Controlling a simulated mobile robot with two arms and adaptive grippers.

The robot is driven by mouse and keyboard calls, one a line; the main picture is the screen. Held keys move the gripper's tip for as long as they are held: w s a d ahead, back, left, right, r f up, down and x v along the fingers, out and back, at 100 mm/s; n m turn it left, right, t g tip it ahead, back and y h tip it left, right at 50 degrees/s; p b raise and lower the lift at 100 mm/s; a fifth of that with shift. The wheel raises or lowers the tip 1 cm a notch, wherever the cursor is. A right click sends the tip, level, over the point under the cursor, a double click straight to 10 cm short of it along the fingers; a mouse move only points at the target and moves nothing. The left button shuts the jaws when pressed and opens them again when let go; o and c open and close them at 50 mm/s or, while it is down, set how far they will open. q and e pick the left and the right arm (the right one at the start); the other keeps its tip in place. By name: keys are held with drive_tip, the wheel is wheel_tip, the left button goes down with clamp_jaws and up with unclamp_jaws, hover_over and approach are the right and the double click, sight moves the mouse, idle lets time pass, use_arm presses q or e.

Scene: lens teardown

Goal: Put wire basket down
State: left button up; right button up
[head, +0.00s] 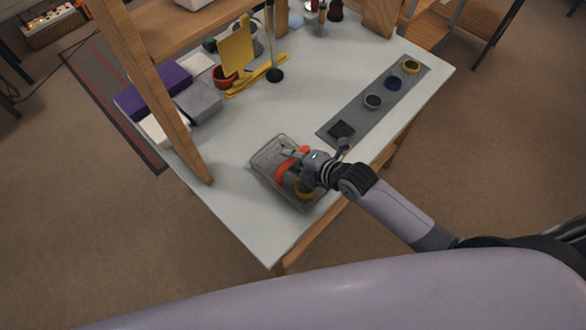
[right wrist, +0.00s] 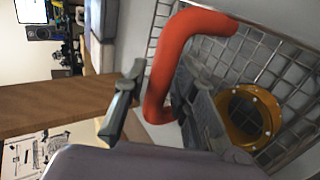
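The wire basket (head: 262,160) is a clear grey mesh box near the front edge of the pale table, and it appears to rest on the tabletop. A thick orange-red curved handle (right wrist: 178,58) crosses it, and an amber ring (right wrist: 250,115) lies inside; both also show in the head view. My right gripper (head: 298,166) is over the basket. In the right wrist view, its fingers (right wrist: 158,105) stand apart with the handle between or just beyond them; I cannot tell whether they touch it. My left gripper is out of view.
A grey mat (head: 355,114) with a dark square and several round parts lies to the right. A yellow stand (head: 238,55), a red bowl (head: 224,78), a grey box (head: 199,102) and a purple box (head: 170,80) are behind. A wooden post (head: 170,110) rises at left.

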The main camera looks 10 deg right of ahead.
clamp_jaws()
idle(0.4)
drive_tip(key=shift+r, duration=0.15)
